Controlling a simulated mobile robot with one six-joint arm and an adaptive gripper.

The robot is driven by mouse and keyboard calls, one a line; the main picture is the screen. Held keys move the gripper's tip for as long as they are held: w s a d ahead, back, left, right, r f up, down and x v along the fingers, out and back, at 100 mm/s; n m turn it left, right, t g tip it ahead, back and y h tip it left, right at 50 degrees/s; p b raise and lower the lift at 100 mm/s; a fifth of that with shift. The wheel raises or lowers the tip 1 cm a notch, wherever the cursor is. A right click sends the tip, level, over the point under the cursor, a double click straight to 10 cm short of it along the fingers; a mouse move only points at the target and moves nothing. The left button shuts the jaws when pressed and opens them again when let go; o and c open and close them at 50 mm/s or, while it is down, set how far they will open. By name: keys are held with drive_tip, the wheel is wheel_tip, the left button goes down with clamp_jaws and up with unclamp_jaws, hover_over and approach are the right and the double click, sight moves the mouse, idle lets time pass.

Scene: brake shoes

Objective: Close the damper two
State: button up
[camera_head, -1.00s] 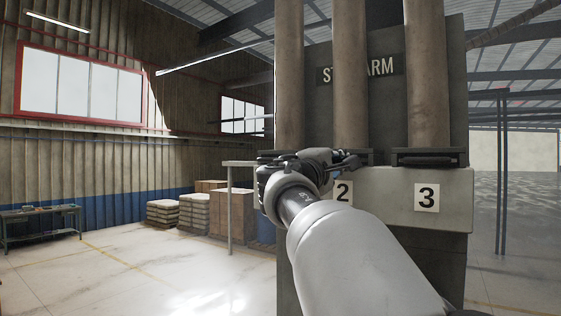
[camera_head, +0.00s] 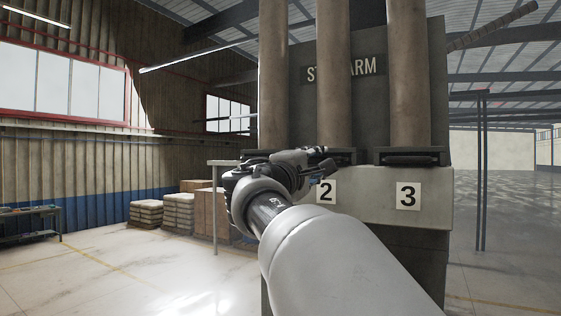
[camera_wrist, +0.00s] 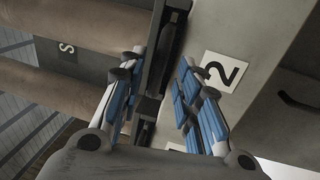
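Damper two is a dark flat plate with a bar-like edge (camera_wrist: 172,42) at the foot of the middle brown pipe (camera_head: 334,75), above the label 2 (camera_head: 326,192). My gripper (camera_head: 318,163) is in front of it and hides much of its left part. In the wrist view my gripper (camera_wrist: 161,62) has its blue-padded fingers spread, one on each side of the dark bar. A clear gap shows between the fingers, and I cannot tell whether either touches the bar. How far the damper is pulled out is hidden.
Damper three (camera_head: 411,158) sits to the right, above the label 3 (camera_head: 408,196). The left pipe (camera_head: 273,75) ends behind my gripper. A grey post (camera_head: 215,205) and stacked crates (camera_head: 203,206) stand left. The floor (camera_head: 110,275) in front is open.

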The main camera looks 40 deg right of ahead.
drive_tip(key=v, duration=0.8)
drive_tip(key=shift+s+a, duration=0.25)
